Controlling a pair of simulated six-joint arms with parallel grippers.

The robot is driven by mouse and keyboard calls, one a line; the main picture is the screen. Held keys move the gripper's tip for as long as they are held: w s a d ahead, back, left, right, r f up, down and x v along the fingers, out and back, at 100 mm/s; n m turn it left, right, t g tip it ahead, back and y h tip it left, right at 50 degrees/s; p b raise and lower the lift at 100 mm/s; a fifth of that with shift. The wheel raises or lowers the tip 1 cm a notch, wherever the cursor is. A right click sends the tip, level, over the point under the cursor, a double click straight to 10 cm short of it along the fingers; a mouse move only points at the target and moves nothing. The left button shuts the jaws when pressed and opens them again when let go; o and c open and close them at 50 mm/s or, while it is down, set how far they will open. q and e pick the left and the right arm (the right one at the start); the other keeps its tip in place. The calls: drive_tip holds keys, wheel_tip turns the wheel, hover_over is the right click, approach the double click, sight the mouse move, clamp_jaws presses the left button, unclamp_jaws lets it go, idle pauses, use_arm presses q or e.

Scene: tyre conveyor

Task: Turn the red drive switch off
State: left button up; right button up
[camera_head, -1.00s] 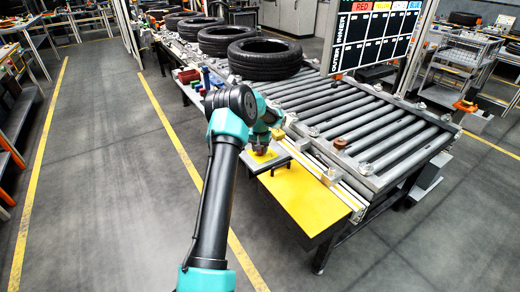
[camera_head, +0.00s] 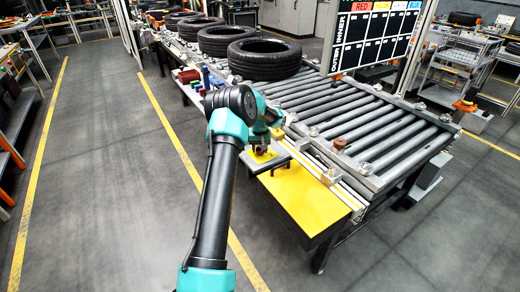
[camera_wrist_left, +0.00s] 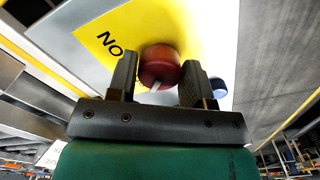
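The red drive switch (camera_wrist_left: 160,66) is a round knob with a pale mark on its side. It stands on a yellow plate (camera_wrist_left: 187,22) with black letters beside it, in the left wrist view. In the head view my left gripper (camera_head: 260,150) is down at the switch box (camera_head: 283,160), at the conveyor's near left corner, and a dark red bit of the knob shows there. My right gripper is not in view.
A blue button (camera_wrist_left: 218,88) sits close beside one finger. The roller conveyor (camera_head: 372,127) carries several tyres, the nearest (camera_head: 264,58) at its middle. A yellow panel (camera_head: 312,200) lies in front of the box. The floor to the left is clear.

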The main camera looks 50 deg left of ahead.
sight(260, 149)
use_arm(q)
drive_tip(key=o, duration=0.4)
wheel_tip(260, 149, up, 17)
drive_tip(key=shift+r, duration=0.2)
idle(0.5)
idle(0.3)
